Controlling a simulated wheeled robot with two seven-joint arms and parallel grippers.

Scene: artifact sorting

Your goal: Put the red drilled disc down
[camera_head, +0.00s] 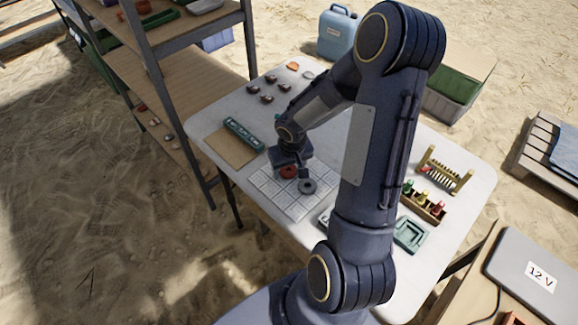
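The red drilled disc (288,171) is at the white gridded mat (268,186), near its upper right part. A grey drilled disc (307,187) lies just to the right and nearer, with a dark hole in its middle. My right gripper (291,171) points down over the red disc, with its fingers on either side of it. The gripper's body hides the disc's far edge, so I cannot tell whether the fingers touch it or whether it rests on the mat. My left gripper is not in view.
The white table (220,118) also holds a brown board (231,147), a green labelled strip (245,134), several small dark pieces at the back, a wooden rack (445,172), a bottle holder (423,205) and a green tray (410,234). A shelf unit (176,80) stands at the left.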

